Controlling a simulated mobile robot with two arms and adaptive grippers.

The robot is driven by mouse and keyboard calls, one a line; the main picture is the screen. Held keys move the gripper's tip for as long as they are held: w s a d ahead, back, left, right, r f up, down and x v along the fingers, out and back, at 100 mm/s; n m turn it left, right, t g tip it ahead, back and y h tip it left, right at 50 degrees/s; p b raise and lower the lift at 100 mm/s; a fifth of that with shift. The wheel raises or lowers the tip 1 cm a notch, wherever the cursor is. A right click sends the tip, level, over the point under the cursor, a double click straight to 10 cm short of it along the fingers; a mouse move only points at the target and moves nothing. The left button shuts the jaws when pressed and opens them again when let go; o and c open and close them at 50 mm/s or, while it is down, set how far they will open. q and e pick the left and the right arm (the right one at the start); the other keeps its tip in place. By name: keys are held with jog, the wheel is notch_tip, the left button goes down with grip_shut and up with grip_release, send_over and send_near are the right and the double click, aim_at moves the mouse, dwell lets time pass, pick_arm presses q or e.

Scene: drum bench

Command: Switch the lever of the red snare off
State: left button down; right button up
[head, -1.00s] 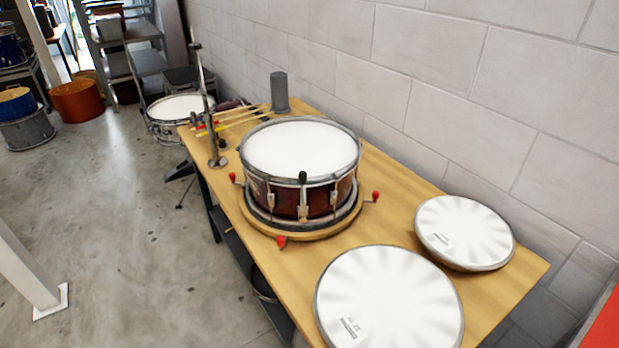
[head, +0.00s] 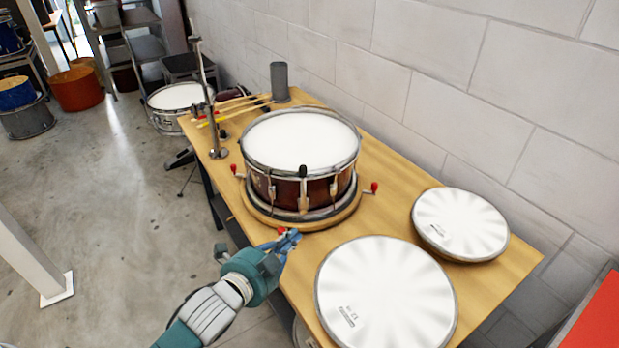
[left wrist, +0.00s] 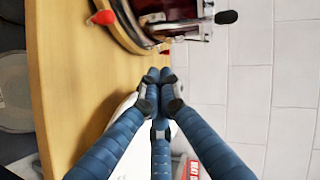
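The dark red snare (head: 300,190) with a white head sits on a round wooden stand (head: 262,217) on the bench. A lever with a black tip (head: 303,171) stands up at the front of its shell. In the left wrist view the black tip (left wrist: 227,17) shows at the top, beside part of the red shell (left wrist: 178,12). My left gripper (head: 293,236) is just in front of the stand, below and left of the lever and apart from it. Its blue fingertips (left wrist: 160,76) are together with nothing visible between them. My right gripper is out of view.
Red-tipped knobs (head: 375,187) stick out around the stand; one (head: 282,231) is close to my left gripper. Two white round drumheads (head: 385,295) (head: 460,222) lie to the right. A metal stand (head: 216,150), drumsticks and a grey cylinder (head: 279,82) are behind. A block wall borders the bench.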

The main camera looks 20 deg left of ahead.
pick_arm(q)
notch_tip(320, 180, up, 8)
jog(key=w+d+m+t+h, duration=0.1)
jog(key=w+m+t+h, duration=0.1)
jog(key=m, duration=0.4)
jog(key=shift+w+d+r+t+h, duration=0.2)
jog(key=shift+w+d+t+h, duration=0.1)
jog(key=shift+w+t, duration=0.1)
jog(key=p, duration=0.5)
send_over(303, 190)
jog(key=s+d, duration=0.2)
jog(key=shift+d, duration=0.2)
